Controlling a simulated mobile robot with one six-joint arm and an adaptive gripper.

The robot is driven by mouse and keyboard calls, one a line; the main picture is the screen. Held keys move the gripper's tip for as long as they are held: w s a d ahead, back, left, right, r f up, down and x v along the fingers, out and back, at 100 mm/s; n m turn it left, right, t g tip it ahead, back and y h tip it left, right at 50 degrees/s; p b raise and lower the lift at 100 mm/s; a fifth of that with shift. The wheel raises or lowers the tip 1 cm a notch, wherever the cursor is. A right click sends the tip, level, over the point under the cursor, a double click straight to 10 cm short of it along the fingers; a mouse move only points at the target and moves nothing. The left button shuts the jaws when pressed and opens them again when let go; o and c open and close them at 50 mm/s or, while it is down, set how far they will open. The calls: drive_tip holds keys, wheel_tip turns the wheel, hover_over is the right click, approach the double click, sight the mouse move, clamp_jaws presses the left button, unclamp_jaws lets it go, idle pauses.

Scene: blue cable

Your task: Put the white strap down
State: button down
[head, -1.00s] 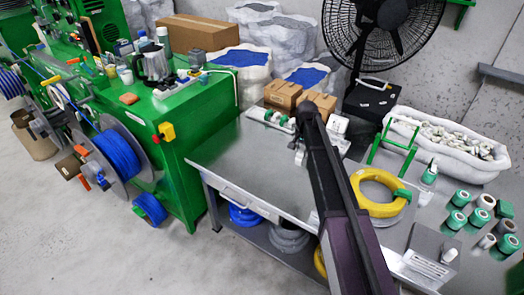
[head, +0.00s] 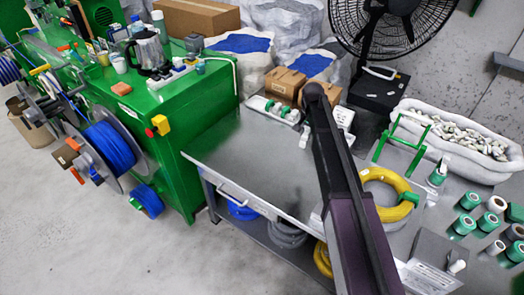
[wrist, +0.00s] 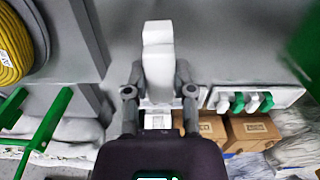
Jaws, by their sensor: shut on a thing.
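The white strap (wrist: 158,50) is in my gripper (wrist: 159,78) in the wrist view. It stands up between the two dark fingers, and the fingers are shut on it. Blurred grey metal table top (wrist: 225,45) lies behind it; I cannot tell how far the strap is above it. In the head view my arm reaches over the table (head: 245,155) towards its back edge. My own arm hides most of the gripper there, and the strap cannot be made out.
Cardboard boxes (head: 285,83) and a white tray with green-and-white spools (head: 272,108) stand at the table's back. A yellow coil (head: 394,212), a green frame (head: 398,140) and several green rolls (head: 462,225) are to the right. The table's left part is clear.

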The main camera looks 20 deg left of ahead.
drive_tip(key=s+f+b, duration=0.5)
drive_tip(key=s, duration=0.2)
drive_tip(key=s+d+f+g+b, duration=0.1)
drive_tip(key=s+f+b, duration=0.5)
drive_tip(key=s, duration=0.2)
drive_tip(key=shift+s+d+f, duration=0.25)
drive_tip(key=shift+s, duration=0.05)
drive_tip(key=shift+w, duration=0.1)
drive_tip(key=w, duration=0.5)
drive_tip(key=w+a+f+b, duration=0.1)
drive_tip(key=w, duration=0.4)
drive_tip(key=w+a+b, duration=0.1)
drive_tip(key=w, duration=0.4)
drive_tip(key=shift+w+f, duration=0.25)
drive_tip(key=shift+w, duration=0.15)
drive_tip(key=shift+f, duration=0.15)
drive_tip(key=shift+f+b, duration=1.6)
drive_tip(key=shift+b, duration=0.15)
drive_tip(key=shift+f, duration=0.15)
drive_tip(key=shift+c, duration=2.3)
unclamp_jaws()
